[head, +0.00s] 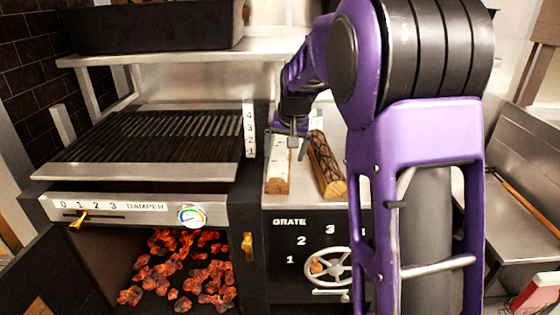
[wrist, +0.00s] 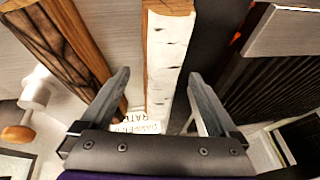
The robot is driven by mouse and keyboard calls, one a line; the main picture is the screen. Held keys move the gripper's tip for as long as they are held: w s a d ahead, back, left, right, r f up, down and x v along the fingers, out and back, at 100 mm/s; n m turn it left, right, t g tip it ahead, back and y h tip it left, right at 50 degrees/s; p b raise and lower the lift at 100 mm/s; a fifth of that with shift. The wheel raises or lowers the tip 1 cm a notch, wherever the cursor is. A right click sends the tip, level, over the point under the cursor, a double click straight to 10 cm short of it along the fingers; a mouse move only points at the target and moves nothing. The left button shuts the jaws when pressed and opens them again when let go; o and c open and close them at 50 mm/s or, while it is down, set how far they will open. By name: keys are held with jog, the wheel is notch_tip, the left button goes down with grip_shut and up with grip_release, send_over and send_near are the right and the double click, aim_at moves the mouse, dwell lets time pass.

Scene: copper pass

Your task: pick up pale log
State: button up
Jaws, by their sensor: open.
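The pale log (head: 278,172), with white birch-like bark, lies on the steel shelf to the right of the grill. In the wrist view the pale log (wrist: 166,58) runs lengthwise between my two fingers. My gripper (head: 291,130) is open over the far part of the log, with its fingers (wrist: 160,76) apart on either side of the log in the picture. I see no contact, and I cannot tell how far above the log the fingertips are. A dark-barked log (head: 325,166) lies just to the right; in the wrist view it is close to the left finger.
The grill grate (head: 150,136) and its black housing stand close to the left of the logs. Glowing coals (head: 180,268) lie in the open firebox below. A handwheel (head: 328,268) sits on the front panel under the logs. My arm hides the shelf's right part.

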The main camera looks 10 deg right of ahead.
aim_at(282, 160)
jog(key=shift+b+x, duration=0.5)
jog(key=shift+x, duration=2.9)
grip_shut()
jog(key=shift+r, duration=0.1)
